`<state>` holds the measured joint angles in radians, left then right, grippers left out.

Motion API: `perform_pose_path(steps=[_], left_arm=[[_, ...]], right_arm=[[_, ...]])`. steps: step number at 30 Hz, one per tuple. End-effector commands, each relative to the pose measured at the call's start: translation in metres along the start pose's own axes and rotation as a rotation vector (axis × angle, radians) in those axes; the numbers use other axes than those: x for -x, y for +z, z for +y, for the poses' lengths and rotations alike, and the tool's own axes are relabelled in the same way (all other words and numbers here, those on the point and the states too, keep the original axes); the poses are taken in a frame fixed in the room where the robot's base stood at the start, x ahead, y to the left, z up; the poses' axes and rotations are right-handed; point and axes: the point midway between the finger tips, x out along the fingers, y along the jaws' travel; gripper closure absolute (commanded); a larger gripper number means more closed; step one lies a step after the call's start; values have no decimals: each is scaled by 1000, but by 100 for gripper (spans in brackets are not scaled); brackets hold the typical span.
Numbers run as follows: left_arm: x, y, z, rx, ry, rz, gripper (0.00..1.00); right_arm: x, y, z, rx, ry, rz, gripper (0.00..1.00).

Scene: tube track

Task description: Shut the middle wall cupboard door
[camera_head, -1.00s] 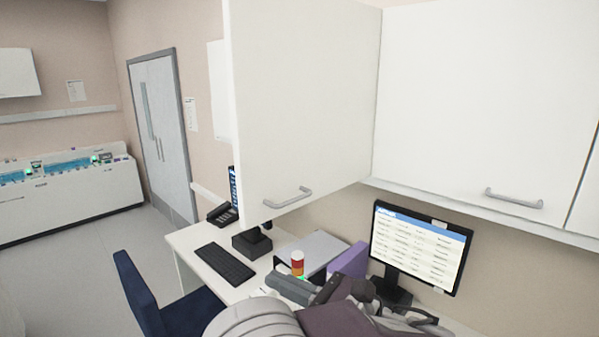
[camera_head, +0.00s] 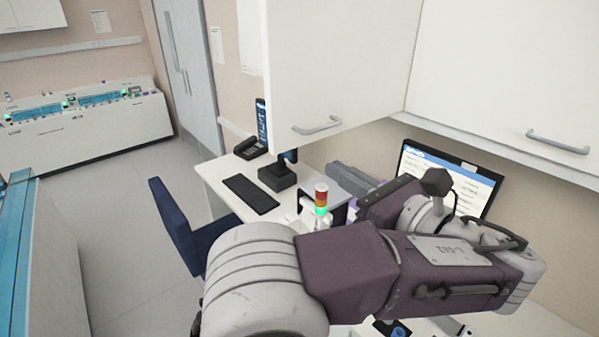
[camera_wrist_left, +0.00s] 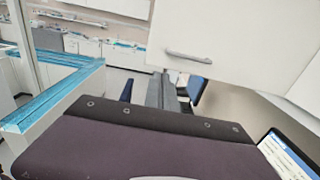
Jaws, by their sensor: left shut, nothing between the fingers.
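The middle wall cupboard door (camera_head: 345,65) is a white panel standing open, swung out from the cupboard, with a grey bar handle (camera_head: 317,126) low on it. The door (camera_wrist_left: 230,40) and handle (camera_wrist_left: 188,57) also show at the upper right of the left wrist view. My left gripper (camera_head: 337,170) is below the door's lower edge, with its grey fingers together and empty. In the left wrist view the fingers (camera_wrist_left: 163,82) lie below the handle, apart from it as far as I can tell. My right gripper is not in view.
A shut white cupboard door (camera_head: 500,75) is to the right. Below are a desk with a monitor (camera_head: 450,178), keyboard (camera_head: 250,194), phone (camera_head: 250,147) and red-orange-green beacon (camera_head: 321,200). A blue chair (camera_head: 185,225) stands before it. The floor at left is clear.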

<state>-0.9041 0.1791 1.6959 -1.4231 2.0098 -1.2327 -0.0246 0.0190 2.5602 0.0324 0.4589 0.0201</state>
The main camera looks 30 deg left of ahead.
Motion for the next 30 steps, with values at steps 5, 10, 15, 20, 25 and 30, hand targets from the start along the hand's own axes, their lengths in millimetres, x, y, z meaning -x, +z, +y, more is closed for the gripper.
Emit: perform_pose_path(steps=[5, 10, 15, 20, 25, 30], left_arm=[[-14, -14, -2, 5, -1, 7, 100], [-34, 0, 1, 1, 6, 0, 100], [-72, 4, 2, -2, 7, -1, 100], [-98, 4, 1, -2, 5, 0, 100], [-112, 2, 0, -1, 1, 0, 100], [-115, 0, 0, -1, 0, 0, 100]], right_arm=[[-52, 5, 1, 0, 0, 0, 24], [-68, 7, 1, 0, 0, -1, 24], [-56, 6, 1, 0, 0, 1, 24], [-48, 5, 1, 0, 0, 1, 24], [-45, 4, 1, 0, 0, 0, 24], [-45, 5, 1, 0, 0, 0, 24]])
